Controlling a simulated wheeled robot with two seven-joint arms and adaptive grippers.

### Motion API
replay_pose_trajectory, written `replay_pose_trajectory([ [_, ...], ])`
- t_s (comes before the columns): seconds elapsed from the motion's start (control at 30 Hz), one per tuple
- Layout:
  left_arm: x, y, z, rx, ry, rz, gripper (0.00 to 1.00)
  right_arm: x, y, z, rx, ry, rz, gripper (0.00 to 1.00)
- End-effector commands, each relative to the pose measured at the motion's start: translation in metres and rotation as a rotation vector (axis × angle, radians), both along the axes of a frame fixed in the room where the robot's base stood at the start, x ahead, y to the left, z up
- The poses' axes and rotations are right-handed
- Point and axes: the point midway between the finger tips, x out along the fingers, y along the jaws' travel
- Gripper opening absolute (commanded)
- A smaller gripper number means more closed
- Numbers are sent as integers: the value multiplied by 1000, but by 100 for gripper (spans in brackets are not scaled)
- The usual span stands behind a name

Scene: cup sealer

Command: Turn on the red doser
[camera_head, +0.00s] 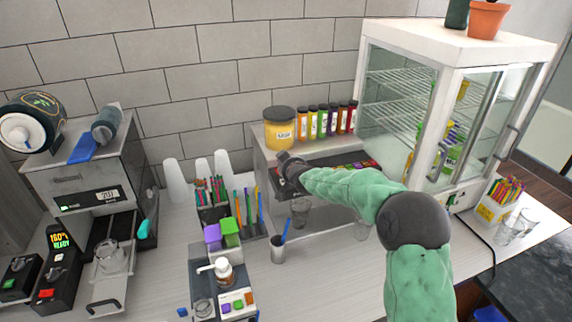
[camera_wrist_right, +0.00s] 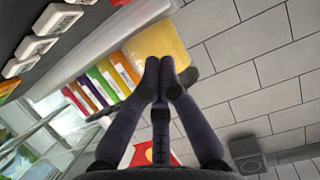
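The dosing unit (camera_head: 262,150) stands against the wall, with a row of coloured bottles (camera_head: 322,121) on top, red ones at the right end. Its dark front panel (camera_head: 345,161) carries small coloured controls, partly hidden by my right arm. My right gripper (camera_head: 287,160) is at the panel's left end, below the yellow jar (camera_head: 279,134). In the wrist view, its fingertips (camera_wrist_right: 165,76) meet with nothing seen between them. White-framed switches (camera_wrist_right: 58,20) line the dark panel at the upper left there, apart from the fingers. I cannot tell which switch belongs to red. My left gripper is not in view.
A glass-fronted cabinet (camera_head: 402,95) stands right of the unit. Left of it are a pen-like holder with coloured sticks (camera_head: 212,192), a metal cup with a blue stick (camera_head: 278,249) and a pump bottle (camera_head: 223,271). The sealing machine (camera_head: 88,172) is at the far left.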

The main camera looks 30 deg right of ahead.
Motion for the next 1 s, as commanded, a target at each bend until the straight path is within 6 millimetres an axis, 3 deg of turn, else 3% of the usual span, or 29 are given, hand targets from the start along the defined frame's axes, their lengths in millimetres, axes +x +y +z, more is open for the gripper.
replay_pose_trajectory([
  [0.27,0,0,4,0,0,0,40,36,-8,-15,0,1,0,0],
  [0.53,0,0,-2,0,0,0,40,30,-7,-48,-1,1,0,0],
  [1.0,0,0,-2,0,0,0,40,29,-7,-54,0,0,0,0],
])
